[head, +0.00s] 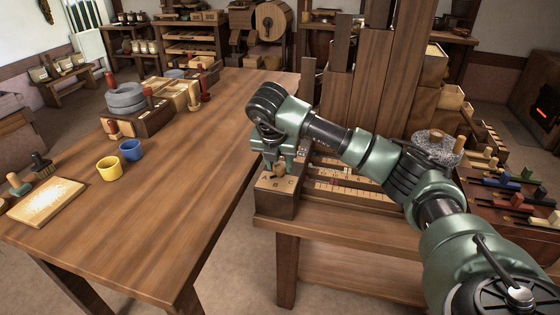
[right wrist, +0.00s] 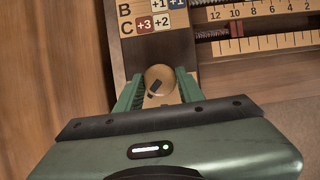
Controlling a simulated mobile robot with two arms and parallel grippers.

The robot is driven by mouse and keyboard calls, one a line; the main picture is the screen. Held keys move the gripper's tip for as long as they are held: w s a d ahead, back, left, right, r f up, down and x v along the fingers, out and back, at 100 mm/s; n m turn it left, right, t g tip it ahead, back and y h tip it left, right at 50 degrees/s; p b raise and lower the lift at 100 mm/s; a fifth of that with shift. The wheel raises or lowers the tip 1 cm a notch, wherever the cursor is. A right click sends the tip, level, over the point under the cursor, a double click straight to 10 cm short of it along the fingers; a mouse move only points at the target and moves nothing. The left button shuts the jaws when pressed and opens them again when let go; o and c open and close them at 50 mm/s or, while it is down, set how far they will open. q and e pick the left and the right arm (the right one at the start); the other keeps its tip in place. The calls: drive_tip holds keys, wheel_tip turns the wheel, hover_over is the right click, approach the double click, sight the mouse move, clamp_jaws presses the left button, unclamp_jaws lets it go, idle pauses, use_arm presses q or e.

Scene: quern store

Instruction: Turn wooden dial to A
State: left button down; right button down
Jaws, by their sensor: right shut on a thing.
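The wooden dial is a round, light-brown knob with a dark mark on its top. In the right wrist view the dial (right wrist: 161,76) sits between the two green fingers of my right gripper (right wrist: 159,90), which is shut on it. In the head view the dial (head: 280,169) shows just under my right gripper (head: 276,160), on top of a dark wooden box (head: 275,200) at the bench's left end. Above the dial in the wrist view is a letter panel (right wrist: 150,22) with rows B and C. Row A is not visible there. I cannot tell which letter the dial points to. My left gripper is out of view.
Numbered scales (head: 340,185) lie right of the box, partly behind my right arm. A large table (head: 190,190) stands to the left, with yellow (head: 110,168) and blue (head: 131,150) cups and a stone quern (head: 126,98). Its middle is clear. Tall dark boards (head: 372,75) rise behind the arm.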

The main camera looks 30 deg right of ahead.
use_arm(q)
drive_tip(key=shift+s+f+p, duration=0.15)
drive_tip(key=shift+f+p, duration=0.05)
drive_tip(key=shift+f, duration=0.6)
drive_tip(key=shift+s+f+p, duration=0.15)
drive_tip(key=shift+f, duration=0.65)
use_arm(e)
drive_tip(key=shift+w+m+g+h, duration=0.1)
drive_tip(key=shift+m+g+h, duration=0.35)
drive_tip(key=shift+m, duration=1.05)
drive_tip(key=c, duration=0.9)
unclamp_jaws()
